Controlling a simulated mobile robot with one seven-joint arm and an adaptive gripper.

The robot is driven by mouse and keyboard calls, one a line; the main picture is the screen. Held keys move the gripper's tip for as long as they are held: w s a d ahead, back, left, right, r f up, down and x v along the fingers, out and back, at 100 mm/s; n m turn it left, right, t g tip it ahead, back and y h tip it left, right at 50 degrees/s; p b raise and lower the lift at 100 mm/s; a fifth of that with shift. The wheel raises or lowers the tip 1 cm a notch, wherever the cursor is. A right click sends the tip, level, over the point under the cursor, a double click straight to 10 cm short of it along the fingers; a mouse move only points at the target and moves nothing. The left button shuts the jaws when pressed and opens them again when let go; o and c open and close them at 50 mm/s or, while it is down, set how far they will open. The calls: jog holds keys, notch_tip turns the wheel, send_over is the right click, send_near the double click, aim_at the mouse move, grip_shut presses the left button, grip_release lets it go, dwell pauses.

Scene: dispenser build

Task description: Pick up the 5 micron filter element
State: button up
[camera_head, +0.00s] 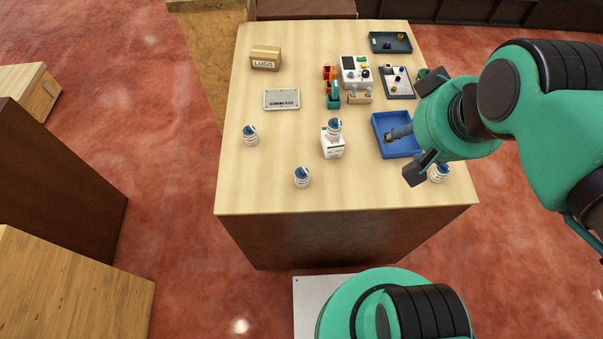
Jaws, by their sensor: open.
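Several small white cylinders with blue tops stand on the table, and their labels are too small to read, so I cannot tell which is the 5 micron filter element. One cylinder (250,136) is at the left, another cylinder (302,178) near the front edge. A third cylinder (335,129) appears on or just behind a white box (333,148). A fourth cylinder (438,173) is at the front right, partly beside my gripper's lower finger. My gripper (414,126) is open over the right side of the table, with its fingers spread apart, holding nothing visible.
A blue tray (382,151) with a blue-grey part lies partly under my gripper. Behind are a grey device (355,72), orange and teal items, dark trays (390,42), a LUGS box (265,58) and a plate (281,100). The front left tabletop is mostly clear.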

jog(key=shift+o, duration=0.6)
jog(key=shift+w+a, duration=0.1)
jog(key=n+g+p, duration=0.3)
jog(key=g+p, duration=0.3)
send_over(302, 170)
notch_tip(302, 170, down, 18)
jog(key=shift+r, duration=0.1)
jog(key=shift+f+b, duration=0.45)
jog(key=shift+f, duration=3.85)
